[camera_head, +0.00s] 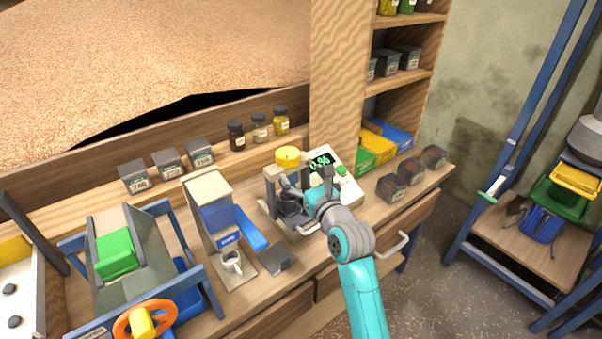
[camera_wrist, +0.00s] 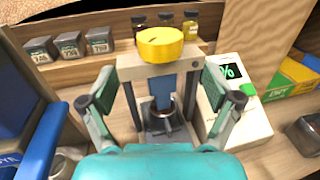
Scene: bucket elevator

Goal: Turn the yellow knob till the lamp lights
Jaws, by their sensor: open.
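The yellow knob (camera_head: 287,157) is a round cap on top of a small grey press frame on the bench. In the wrist view the knob (camera_wrist: 160,44) sits at the top centre, beyond my open fingers. My gripper (camera_wrist: 162,92) is open and empty, its two fingers spread to either side of the press frame (camera_wrist: 128,70). In the head view my gripper (camera_head: 300,193) is in front of the press, just below the knob. A white meter box (camera_head: 343,180) with a lit green display stands right of the press. I cannot tell which part is the lamp.
Several labelled dark boxes (camera_head: 170,163) and small jars (camera_head: 259,128) stand along the back. A blue-and-grey dispenser (camera_head: 208,205) with a cup (camera_head: 231,262) is at left. Dark boxes (camera_head: 392,187) stand at right.

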